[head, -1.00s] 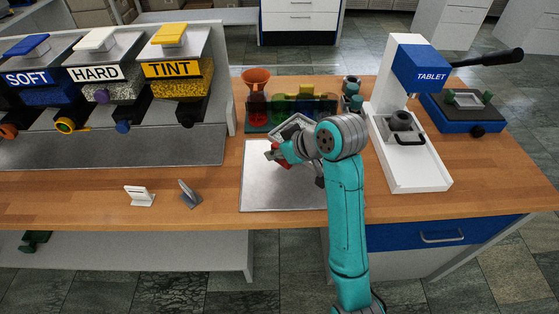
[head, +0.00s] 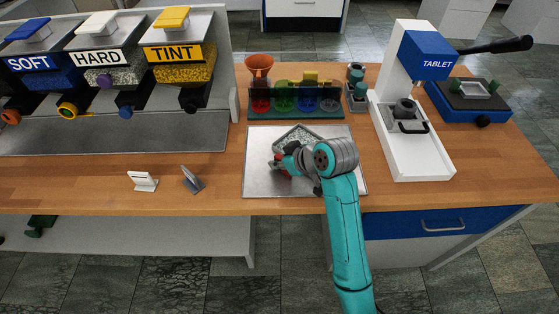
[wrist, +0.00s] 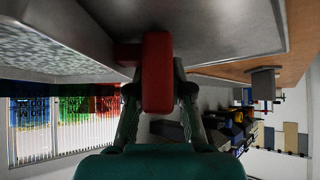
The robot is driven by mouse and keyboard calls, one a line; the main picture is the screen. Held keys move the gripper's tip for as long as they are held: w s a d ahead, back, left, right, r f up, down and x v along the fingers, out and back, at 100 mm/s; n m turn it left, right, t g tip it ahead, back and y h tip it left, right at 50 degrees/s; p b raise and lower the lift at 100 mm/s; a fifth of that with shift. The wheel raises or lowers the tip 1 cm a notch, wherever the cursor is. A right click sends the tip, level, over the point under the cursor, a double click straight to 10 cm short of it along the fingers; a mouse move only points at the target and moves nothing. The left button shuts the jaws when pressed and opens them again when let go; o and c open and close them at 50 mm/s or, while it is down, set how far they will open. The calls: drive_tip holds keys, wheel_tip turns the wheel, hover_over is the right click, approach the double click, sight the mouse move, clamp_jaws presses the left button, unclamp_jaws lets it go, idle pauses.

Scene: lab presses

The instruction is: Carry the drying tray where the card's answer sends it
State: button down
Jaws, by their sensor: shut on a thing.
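The drying tray (head: 297,134) is a grey, shallow, angular tray with pale speckled contents. It is over the back middle of a metal plate (head: 258,183) on the bench, partly hidden by my arm. I cannot tell whether it touches the plate. My gripper (head: 283,163) is shut on the tray's red handle, at its near left side.
A grey wedge-shaped stand (head: 191,180) is beside the card. Hoppers marked SOFT, HARD and TINT (head: 178,54) are at left. A rack (head: 295,112) with coloured flasks is behind the plate. A TABLET press (head: 425,60) and a blue device (head: 465,105) are at right.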

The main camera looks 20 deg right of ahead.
drive_tip(key=c, duration=1.1)
unclamp_jaws()
drive_tip(key=shift+f, duration=0.1)
drive_tip(key=shift+o, duration=0.2)
